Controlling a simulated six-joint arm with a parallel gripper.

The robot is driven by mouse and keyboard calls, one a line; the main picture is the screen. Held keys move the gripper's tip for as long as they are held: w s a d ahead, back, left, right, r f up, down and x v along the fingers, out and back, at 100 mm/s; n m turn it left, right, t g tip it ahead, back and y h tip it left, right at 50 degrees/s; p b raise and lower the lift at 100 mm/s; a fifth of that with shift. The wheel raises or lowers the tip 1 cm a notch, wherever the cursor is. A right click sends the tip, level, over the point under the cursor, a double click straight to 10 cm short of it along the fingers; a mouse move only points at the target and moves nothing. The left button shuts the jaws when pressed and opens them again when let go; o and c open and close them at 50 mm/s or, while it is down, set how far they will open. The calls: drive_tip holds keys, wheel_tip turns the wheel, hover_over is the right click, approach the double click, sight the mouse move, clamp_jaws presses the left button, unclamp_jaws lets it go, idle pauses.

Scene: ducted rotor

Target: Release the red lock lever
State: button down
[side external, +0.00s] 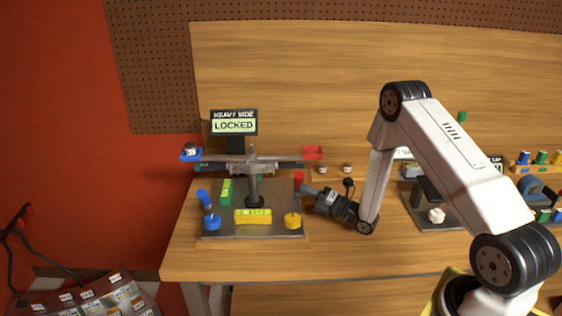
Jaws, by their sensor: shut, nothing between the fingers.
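The balance device stands on a grey base plate (220,232) on the wooden table. Its sign (234,122) reads "HEAVY SIDE" and "LOCKED". The red lock lever (299,179) stands roughly upright at the right edge of the base. My gripper (304,190) is shut and empty, with its tips right beside the lever's lower part; I cannot tell if they touch. A grey beam on a central post (254,187) carries a blue tray (191,157) with a dark-and-white item at the left and a red tray (312,153) at the right.
A blue knob (212,222), a blue lever (203,198) and a yellow knob (292,220) are on the base. Small jars (347,168) stand behind my gripper. Another device (437,216) stands to the right, partly behind my arm. The table front is clear.

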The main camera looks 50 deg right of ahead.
drive_tip(key=shift+w+d+r+m, duration=0.2)
drive_tip(key=shift+r+m, duration=0.1)
drive_tip(key=shift+m, duration=0.2)
drive_tip(key=shift+w+d+r+m+g+h, duration=0.2)
drive_tip(key=shift+w+d+r+m+g, duration=0.15)
drive_tip(key=shift+w+d+m+g, duration=0.45)
drive_tip(key=shift+w+d+r+m+g+h, duration=0.2)
drive_tip(key=shift+w+d+r+m+g, duration=0.3)
drive_tip(key=shift+m, duration=0.5)
drive_tip(key=shift+w+d+r+m+g+h, duration=0.25)
drive_tip(key=shift+w+d+m+g, duration=0.4)
drive_tip(key=shift+m, duration=0.25)
drive_tip(key=shift+s, duration=0.15)
drive_tip(key=r+v, duration=0.1)
drive_tip(key=v, duration=0.8)
drive_tip(key=shift+s+d+r, duration=0.15)
drive_tip(key=shift+s+d, duration=0.05)
drive_tip(key=shift+d, duration=0.1)
